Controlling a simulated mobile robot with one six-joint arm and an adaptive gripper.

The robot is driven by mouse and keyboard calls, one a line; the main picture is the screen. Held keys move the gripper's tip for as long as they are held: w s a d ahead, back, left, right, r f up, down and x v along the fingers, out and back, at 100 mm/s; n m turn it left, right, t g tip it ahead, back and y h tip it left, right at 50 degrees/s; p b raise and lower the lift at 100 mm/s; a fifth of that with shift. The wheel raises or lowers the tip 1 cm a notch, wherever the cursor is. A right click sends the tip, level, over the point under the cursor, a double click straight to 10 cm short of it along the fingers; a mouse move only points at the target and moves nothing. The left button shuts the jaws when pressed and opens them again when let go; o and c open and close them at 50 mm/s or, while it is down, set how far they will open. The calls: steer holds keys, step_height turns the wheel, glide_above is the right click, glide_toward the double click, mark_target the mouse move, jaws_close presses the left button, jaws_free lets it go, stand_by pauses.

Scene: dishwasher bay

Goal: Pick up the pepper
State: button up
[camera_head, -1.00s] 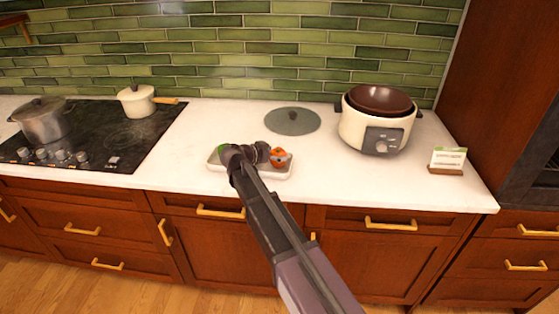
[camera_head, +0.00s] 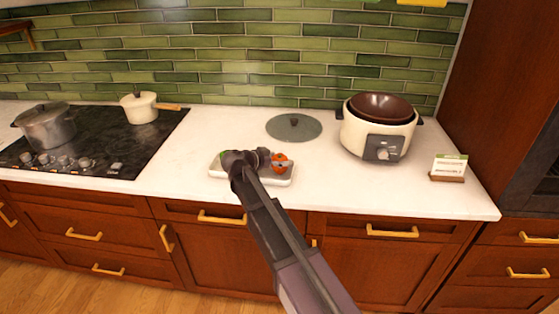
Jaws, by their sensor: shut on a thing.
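The orange-red pepper (camera_head: 279,164) is at the right part of a small white tray (camera_head: 286,183) on the counter. My gripper (camera_head: 265,158) reaches over the tray from the front, at the pepper's left side, and is shut on it. The fingertips are small and partly hidden. I cannot tell whether the pepper is lifted off the tray. A bit of something green (camera_head: 222,154) shows at the tray's left end, mostly hidden behind my gripper.
A round glass lid (camera_head: 294,127) lies behind the tray. A cream cooker (camera_head: 379,130) and a small card stand (camera_head: 449,167) are to the right. A cooktop (camera_head: 95,130) with a grey pot (camera_head: 46,128) and cream saucepan (camera_head: 139,107) is at left. Counter beside the tray is clear.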

mark_target(278, 160)
steer(key=shift+s+r+p, duration=0.1)
steer(key=shift+r+p, duration=1.55)
steer(key=shift+r, duration=0.2)
steer(key=s, duration=1.5)
steer(key=shift+s+d+r+p, duration=0.3)
steer(key=shift+s+r+p, duration=0.1)
steer(key=shift+a, duration=0.1)
